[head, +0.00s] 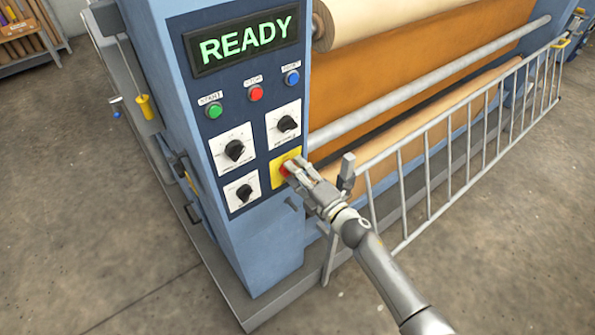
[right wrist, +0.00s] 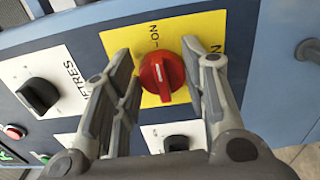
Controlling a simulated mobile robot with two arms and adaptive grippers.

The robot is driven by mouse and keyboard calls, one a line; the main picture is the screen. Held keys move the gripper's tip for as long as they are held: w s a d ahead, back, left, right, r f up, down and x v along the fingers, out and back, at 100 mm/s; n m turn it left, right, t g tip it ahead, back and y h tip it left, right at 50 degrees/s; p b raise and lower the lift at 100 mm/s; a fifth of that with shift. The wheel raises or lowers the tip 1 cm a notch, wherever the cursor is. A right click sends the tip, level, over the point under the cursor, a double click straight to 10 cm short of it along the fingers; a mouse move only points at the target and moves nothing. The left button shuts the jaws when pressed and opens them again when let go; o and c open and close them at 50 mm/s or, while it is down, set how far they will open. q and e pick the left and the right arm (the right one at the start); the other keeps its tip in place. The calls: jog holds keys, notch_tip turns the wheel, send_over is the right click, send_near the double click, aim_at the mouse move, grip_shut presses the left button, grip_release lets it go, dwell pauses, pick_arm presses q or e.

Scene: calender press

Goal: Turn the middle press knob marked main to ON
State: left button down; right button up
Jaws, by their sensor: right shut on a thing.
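The red knob (head: 285,169) sits on a yellow plate (head: 279,182) at the lower right of the press's control panel. In the right wrist view the red knob (right wrist: 162,76) carries a white mark, and the word ON stands on the yellow plate (right wrist: 190,28) beyond it. My right gripper (head: 289,168) reaches in from the lower right and is shut on the red knob, one finger on each side. The right gripper (right wrist: 165,75) also frames the knob in the wrist view. My left gripper is out of view.
Black knobs on white plates (head: 234,150) surround the yellow one. Green (head: 215,111), red (head: 256,93) and blue (head: 292,77) buttons sit above, under a display (head: 244,42) reading READY. A grey railing (head: 428,170) runs to the right of the panel.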

jog(key=shift+m, duration=0.3)
jog(key=o, duration=0.9)
jog(key=v, duration=1.2)
